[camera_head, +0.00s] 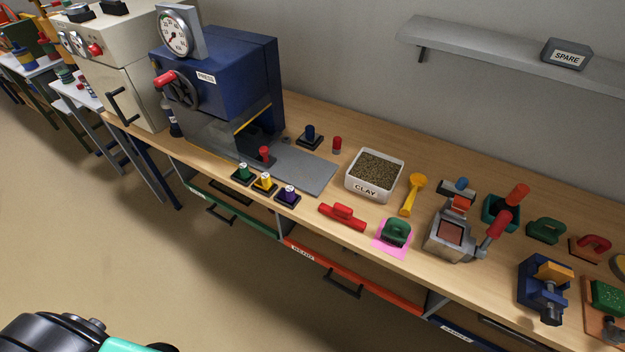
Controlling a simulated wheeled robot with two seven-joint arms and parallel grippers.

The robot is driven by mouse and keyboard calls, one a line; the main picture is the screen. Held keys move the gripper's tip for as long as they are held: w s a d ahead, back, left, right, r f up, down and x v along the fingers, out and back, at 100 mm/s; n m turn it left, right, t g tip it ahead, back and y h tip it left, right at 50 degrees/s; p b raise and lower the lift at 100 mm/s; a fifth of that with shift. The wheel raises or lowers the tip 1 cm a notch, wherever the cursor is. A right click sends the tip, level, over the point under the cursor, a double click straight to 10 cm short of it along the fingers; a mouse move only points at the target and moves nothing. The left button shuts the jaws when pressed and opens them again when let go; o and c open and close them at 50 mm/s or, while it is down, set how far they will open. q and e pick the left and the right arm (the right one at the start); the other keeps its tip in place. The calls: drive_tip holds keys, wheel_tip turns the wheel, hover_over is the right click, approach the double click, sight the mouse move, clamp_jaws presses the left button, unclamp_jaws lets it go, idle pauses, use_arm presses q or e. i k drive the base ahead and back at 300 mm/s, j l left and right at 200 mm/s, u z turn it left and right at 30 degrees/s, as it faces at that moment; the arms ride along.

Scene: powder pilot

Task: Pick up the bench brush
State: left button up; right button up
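A long red piece with a raised grip (342,216), which looks like the bench brush, lies near the front edge of the wooden bench (335,118). It is left of a green handled block (396,232) on a pink square and in front of the white clay tub. Its bristles cannot be made out. Neither gripper's fingers are in view. A black and teal part of my own body shows at the bottom left, well away from the red piece.
The blue press (225,85) with its grey plate (300,168) stands left. The clay tub (373,190), yellow scoop (413,194) and grey mould device (452,236) stand near the red piece. Drawers line the front, and a shelf (480,52) hangs above. The floor before the bench is clear.

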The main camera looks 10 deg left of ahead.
sight(396, 229)
drive_tip(key=j+z, duration=0.25)
drive_tip(key=j, duration=0.65)
drive_tip(key=k+j+z, duration=0.1)
drive_tip(key=j+z, duration=0.2)
drive_tip(key=j, duration=0.6)
